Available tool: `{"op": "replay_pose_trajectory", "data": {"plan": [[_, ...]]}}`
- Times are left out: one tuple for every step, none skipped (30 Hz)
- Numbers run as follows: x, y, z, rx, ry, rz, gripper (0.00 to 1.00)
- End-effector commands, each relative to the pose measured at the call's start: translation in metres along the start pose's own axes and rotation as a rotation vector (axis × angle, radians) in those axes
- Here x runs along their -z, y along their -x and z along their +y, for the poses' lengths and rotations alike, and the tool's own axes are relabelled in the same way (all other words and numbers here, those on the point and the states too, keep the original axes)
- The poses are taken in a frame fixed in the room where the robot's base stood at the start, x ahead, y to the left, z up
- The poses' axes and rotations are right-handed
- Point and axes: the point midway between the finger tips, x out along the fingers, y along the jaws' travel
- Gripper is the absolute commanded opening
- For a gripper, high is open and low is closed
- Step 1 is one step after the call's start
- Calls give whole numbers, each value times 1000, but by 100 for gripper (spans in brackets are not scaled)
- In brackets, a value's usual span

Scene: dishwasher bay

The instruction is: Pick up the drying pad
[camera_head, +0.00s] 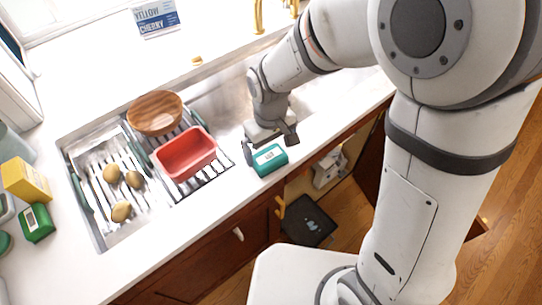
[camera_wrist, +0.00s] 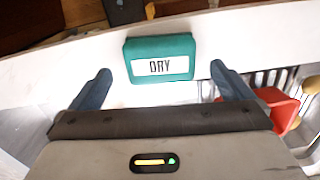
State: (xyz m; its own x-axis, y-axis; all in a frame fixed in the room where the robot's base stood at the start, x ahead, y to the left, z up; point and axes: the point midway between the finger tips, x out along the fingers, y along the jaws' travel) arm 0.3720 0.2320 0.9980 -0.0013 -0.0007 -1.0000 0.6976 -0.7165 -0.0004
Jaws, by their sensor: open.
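The drying pad (camera_head: 270,159) is a teal block with a white label, lying on the white counter near its front edge. In the wrist view the pad (camera_wrist: 160,57) shows its label reading "DRY". My gripper (camera_head: 269,146) is open at the pad, and nothing is held. In the wrist view its two fingers (camera_wrist: 160,71) are spread wide, one toward each side of the pad, with a gap on both sides. I cannot tell the exact height of the fingertips above the counter.
Left of the pad is a sink (camera_head: 97,236) with racks, a red tub (camera_head: 186,154), a wooden bowl (camera_head: 155,113) and several potato-like items. A yellow box (camera_head: 26,180) and green block (camera_head: 37,223) stand far left. A brass faucet (camera_head: 258,17) is behind.

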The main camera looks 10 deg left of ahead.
Motion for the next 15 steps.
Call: {"op": "replay_pose_trajectory", "data": {"plan": [[0,-4,0,0,-1,-2,100],[1,-6,0,0,-1,-2,100],[2,-11,0,0,-1,-4,100],[2,-15,0,0,-1,-4,100],[3,-19,0,1,-2,-4,100],[4,-24,0,1,-2,-4,100],[5,-28,0,1,-2,-4,100],[5,-33,0,0,-2,-4,100],[4,-38,0,1,-2,-4,100],[5,-41,0,0,-3,-3,100],[5,-44,0,0,-3,-3,100],[5,-47,0,0,-3,-3,100],[5,-48,0,0,-3,-1,100],[5,-49,0,0,-3,0,100],[5,-50,0,0,-3,1,100]]}}
